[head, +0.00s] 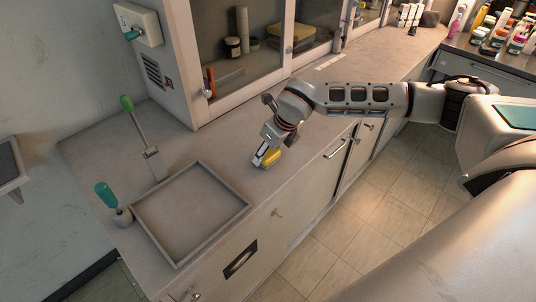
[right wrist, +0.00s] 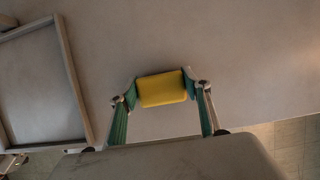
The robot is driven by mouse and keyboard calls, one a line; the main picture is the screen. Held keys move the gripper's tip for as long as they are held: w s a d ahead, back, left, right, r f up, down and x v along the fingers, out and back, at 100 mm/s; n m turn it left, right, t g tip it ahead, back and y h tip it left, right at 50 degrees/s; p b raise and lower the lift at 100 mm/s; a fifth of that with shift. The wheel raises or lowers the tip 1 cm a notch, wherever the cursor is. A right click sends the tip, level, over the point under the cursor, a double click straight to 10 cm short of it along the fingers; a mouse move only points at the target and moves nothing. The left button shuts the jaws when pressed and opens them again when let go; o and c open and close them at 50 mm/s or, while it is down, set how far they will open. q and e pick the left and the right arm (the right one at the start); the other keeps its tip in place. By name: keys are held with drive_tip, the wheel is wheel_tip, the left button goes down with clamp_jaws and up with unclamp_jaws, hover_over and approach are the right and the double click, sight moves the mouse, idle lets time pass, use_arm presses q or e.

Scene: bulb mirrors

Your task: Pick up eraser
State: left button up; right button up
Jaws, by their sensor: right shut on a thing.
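The eraser is a small yellow block (head: 271,158). In the head view it is at my right gripper's fingertips, over the countertop near its front edge. It also shows in the right wrist view (right wrist: 162,89), between the two green-padded fingers. My right gripper (head: 263,157) is shut on the eraser, with one finger at each end of it. In the head view the fingers cover part of the eraser. I cannot tell whether the eraser still touches the counter. My left gripper is not in view.
A shallow grey tray (head: 246,205) lies on the counter left of the eraser. A glass-fronted cabinet (head: 291,70) rises behind. Bottles (head: 489,25) stand on the far right counter. The counter around the eraser is clear.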

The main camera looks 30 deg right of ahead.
drive_tip(key=shift+r, duration=0.15)
wheel_tip(320, 180, up, 20)
idle(0.4)
drive_tip(key=shift+o, duration=0.6)
